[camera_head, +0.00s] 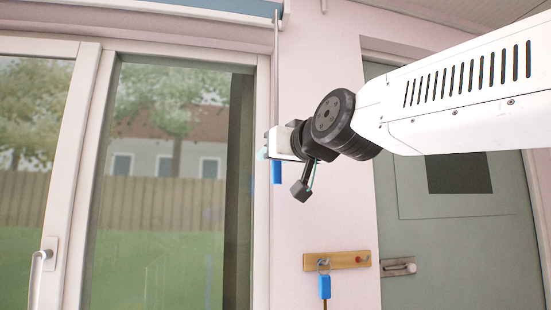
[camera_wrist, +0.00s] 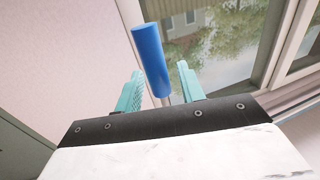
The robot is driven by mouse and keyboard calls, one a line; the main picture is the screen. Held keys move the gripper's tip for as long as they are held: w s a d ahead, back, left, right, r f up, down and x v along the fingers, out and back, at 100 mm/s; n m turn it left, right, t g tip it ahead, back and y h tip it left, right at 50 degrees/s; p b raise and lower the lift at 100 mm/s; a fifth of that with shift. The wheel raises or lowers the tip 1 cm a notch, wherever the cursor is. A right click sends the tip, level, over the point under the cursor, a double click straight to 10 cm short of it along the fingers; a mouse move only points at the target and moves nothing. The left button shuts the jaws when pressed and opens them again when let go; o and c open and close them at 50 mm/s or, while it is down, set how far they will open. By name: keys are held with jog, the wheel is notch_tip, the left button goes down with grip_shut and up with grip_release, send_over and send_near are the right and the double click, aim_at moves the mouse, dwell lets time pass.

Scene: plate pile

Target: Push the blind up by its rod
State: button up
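The rod (camera_head: 276,60) hangs upright from the blue-grey blind (camera_head: 225,8) at the top of the window. Its blue handle (camera_head: 277,172) shows just below my gripper (camera_head: 266,152) in the head view. In the wrist view, the blue handle (camera_wrist: 151,60) and part of the thin metal rod (camera_wrist: 165,101) lie between the two teal fingers of my gripper (camera_wrist: 159,82). The fingers are apart, with visible gaps on either side of the rod. The blind's lower edge is only partly in view.
The window (camera_head: 150,180) with a white frame and handle is at left. A wooden hook rack (camera_head: 336,260) on the pink wall holds a blue-tagged item (camera_head: 324,287). A grey-green door (camera_head: 440,250) is at right.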

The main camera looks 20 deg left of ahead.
jog(key=shift+f, duration=0.1)
jog(key=v, duration=0.8)
jog(key=shift+w, duration=0.1)
dwell(0.3)
jog(key=s+d+f+m+g+h, duration=0.1)
jog(key=s+d+f+g+h, duration=0.3)
jog(key=f, duration=0.9)
jog(key=w+d+f+m+g+h, duration=0.1)
jog(key=d+f+g+h, duration=0.15)
jog(key=d+f, duration=0.7)
jog(key=s+d+f+m+g+h, duration=0.2)
jog(key=s+d+f+m+h, duration=0.1)
jog(key=s+d+f, duration=0.5)
jog(key=s+d+f+m+g+h, duration=0.3)
jog(key=s+d+f, duration=0.6)
jog(key=d+f, duration=0.6)
jog(key=shift+s+d+m, duration=0.3)
jog(key=shift+d+m, duration=0.3)
jog(key=shift+d, duration=0.65)
jog(key=shift+a+f+h, duration=0.1)
jog(key=shift+a+h, duration=0.05)
jog(key=shift+h, duration=0.1)
